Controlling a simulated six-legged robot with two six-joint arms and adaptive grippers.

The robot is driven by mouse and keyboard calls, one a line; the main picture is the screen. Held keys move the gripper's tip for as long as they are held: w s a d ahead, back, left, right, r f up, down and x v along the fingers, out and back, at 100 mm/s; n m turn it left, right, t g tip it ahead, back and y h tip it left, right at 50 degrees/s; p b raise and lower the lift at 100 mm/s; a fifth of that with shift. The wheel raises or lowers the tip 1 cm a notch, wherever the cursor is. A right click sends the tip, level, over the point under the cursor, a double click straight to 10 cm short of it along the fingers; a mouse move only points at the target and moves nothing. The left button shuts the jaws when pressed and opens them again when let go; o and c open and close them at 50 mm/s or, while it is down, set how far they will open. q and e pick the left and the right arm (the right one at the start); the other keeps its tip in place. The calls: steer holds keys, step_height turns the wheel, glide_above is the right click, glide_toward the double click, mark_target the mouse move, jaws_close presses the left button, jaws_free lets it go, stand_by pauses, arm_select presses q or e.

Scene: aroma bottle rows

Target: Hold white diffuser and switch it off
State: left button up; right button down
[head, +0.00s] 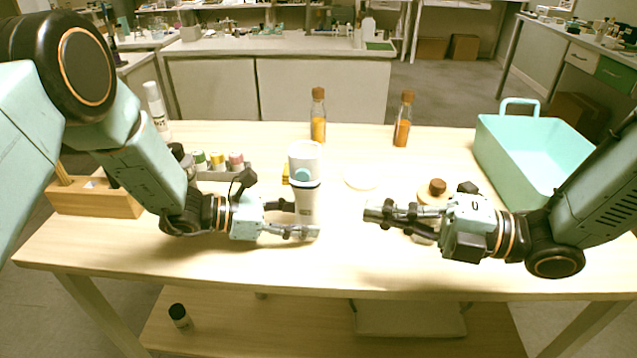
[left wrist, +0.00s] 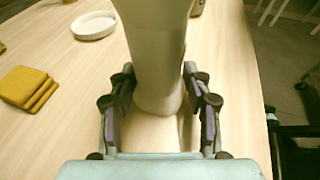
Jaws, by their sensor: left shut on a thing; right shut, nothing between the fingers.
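The white diffuser (head: 306,200) stands upright near the middle of the table, with a blue-green round spot on its upper front. My left gripper (head: 300,220) is shut on its lower body from the left. In the left wrist view the diffuser (left wrist: 157,60) rises between the two fingers, and its top is out of that picture. My right gripper (head: 372,214) is shut and empty, to the right of the diffuser and apart from it.
A white dish (head: 360,179) lies behind, between the grippers. Two cork-topped orange bottles (head: 318,118) (head: 403,122) stand at the back. A teal basket (head: 530,150) is at right, a wooden box (head: 95,200) at left. Yellow pads (left wrist: 27,87) lie nearby.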

arm_select(q)
steer(key=shift+s+f, duration=0.1)
steer(key=shift+f, duration=0.1)
arm_select(e)
steer(key=w+a, duration=0.6)
steer(key=a, duration=0.3)
steer(key=shift+a+f, duration=0.15)
steer(key=shift+a, duration=0.05)
steer(key=shift+w, duration=0.15)
stand_by(0.3)
steer(key=shift+w, duration=0.75)
glide_toward(305, 177)
steer(key=s, duration=0.1)
steer(key=s+d, duration=0.1)
steer(key=s, duration=0.1)
steer(key=s+d, duration=0.1)
steer(key=shift+s+d+r, duration=0.2)
steer(key=shift+s+r, duration=0.05)
steer(key=shift+s, duration=0.05)
